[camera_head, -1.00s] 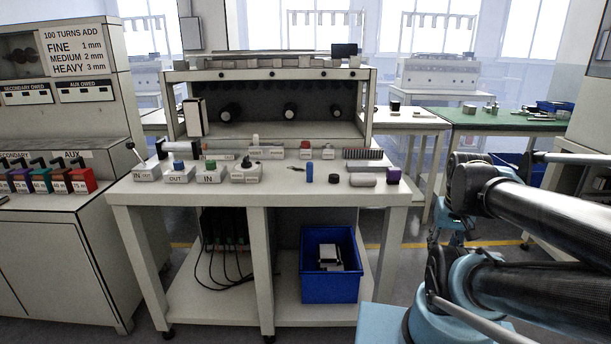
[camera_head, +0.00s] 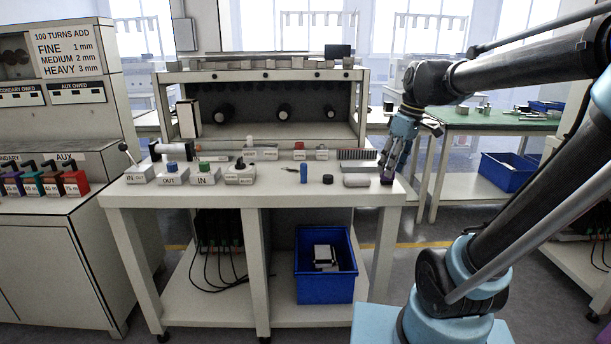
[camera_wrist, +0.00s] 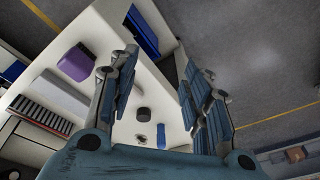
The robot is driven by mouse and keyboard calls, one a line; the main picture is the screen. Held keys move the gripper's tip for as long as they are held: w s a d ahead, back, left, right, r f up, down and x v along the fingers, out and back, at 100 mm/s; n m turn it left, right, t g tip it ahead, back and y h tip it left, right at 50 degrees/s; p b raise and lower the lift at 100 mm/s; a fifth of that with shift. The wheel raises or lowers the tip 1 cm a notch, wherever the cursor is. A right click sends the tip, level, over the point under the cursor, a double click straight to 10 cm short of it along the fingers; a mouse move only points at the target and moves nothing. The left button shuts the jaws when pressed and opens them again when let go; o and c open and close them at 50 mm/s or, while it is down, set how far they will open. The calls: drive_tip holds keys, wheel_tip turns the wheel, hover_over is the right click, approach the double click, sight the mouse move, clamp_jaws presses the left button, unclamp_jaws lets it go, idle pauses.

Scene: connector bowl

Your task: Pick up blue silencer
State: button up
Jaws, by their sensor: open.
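The blue silencer (camera_head: 304,173) is a small upright blue cylinder on the white bench top, right of centre in the head view. In the wrist view, a small blue piece that looks like it (camera_wrist: 161,136) shows low in the picture, close above my gripper's body. My gripper (camera_head: 389,174) hangs over the right end of the bench, to the right of the silencer and apart from it. In the wrist view its fingers (camera_wrist: 157,62) are spread, with nothing held between them.
A black round piece (camera_head: 327,179), a pale cylinder (camera_head: 356,180) and a purple piece (camera_head: 386,182) stand between the silencer and the bench's right end, the purple one close to my fingertips. Labelled blocks (camera_head: 169,177) stand left. A blue bin (camera_head: 325,285) sits on the lower shelf.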

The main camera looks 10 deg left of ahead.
drive_tip(key=w+a+r+n+g+y, duration=0.1)
drive_tip(key=w+a+r+n, duration=0.55)
drive_tip(key=a, duration=0.35)
drive_tip(key=n+g, duration=0.2)
drive_tip(key=n, duration=0.4)
approach(304, 165)
drive_tip(key=shift+y, duration=0.3)
drive_tip(key=shift+w+f+x, duration=0.1)
drive_tip(key=shift+w+x, duration=0.15)
drive_tip(key=shift+x, duration=1.5)
drive_tip(key=shift+w+f+x, duration=0.1)
drive_tip(key=shift+w+x, duration=0.15)
drive_tip(key=shift+x, duration=1.45)
drive_tip(key=shift+w+x, duration=0.25)
drive_tip(key=shift+x, duration=1.5)
drive_tip(key=shift+d, duration=0.1)
drive_tip(key=c, duration=1)
